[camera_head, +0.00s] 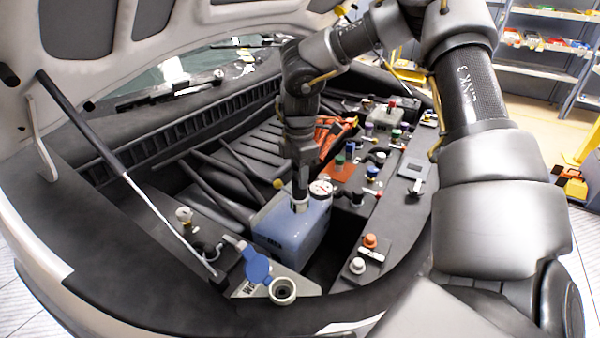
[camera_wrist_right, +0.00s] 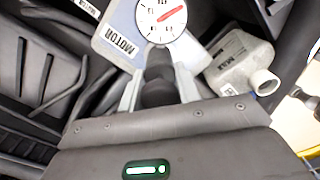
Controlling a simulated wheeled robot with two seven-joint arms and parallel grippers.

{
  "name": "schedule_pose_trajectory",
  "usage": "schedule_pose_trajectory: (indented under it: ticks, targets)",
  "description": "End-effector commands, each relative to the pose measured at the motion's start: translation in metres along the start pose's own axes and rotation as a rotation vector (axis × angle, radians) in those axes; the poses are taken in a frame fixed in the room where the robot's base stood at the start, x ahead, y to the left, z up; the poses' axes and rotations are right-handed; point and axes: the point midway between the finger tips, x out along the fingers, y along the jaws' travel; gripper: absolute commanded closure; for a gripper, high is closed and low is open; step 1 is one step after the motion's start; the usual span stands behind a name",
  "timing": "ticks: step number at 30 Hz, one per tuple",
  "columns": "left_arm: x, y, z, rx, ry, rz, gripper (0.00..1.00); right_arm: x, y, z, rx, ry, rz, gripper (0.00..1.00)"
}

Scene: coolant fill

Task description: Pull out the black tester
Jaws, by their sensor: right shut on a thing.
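The black tester (camera_wrist_right: 158,72) has a black body and a round white dial with a red needle. My right gripper (camera_head: 301,180) points down over the blue-grey coolant tank (camera_head: 292,232). Its fingers are shut on the black body in the right wrist view (camera_wrist_right: 158,95). The tester's dial (camera_head: 321,188) shows just right of the fingers in the head view, above the tank's neck (camera_head: 299,205). The tester's lower end is hidden, so I cannot tell how deep it sits in the neck. My left gripper is not in view.
A pale washer bottle with an open neck (camera_head: 283,291) and a blue cap (camera_head: 257,267) stands in front of the tank. An orange cap (camera_head: 370,241) is at right. A prop rod (camera_head: 150,195) slants at left under the raised hood (camera_head: 95,95).

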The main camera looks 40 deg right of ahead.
Motion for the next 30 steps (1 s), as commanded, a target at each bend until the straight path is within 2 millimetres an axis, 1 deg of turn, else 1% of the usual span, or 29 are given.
schedule_pose_trajectory:
  ticks: [1, 2, 8, 20, 30]
  targets:
    - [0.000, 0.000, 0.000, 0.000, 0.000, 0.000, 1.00, 0.000, 0.000, 0.000, 0.001, 0.000, 0.001, 0.77]
    - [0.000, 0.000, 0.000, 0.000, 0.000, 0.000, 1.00, 0.000, 0.000, 0.000, 0.001, 0.000, 0.001, 0.81]
    - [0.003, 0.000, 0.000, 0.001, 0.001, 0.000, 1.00, 0.000, 0.001, 0.000, -0.033, 0.000, 0.003, 0.81]
    - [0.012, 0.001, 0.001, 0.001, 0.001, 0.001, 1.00, -0.001, 0.001, 0.000, -0.263, -0.001, 0.004, 0.81]
    - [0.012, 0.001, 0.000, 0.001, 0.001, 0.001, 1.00, -0.001, 0.001, 0.000, -0.280, -0.001, 0.004, 0.81]
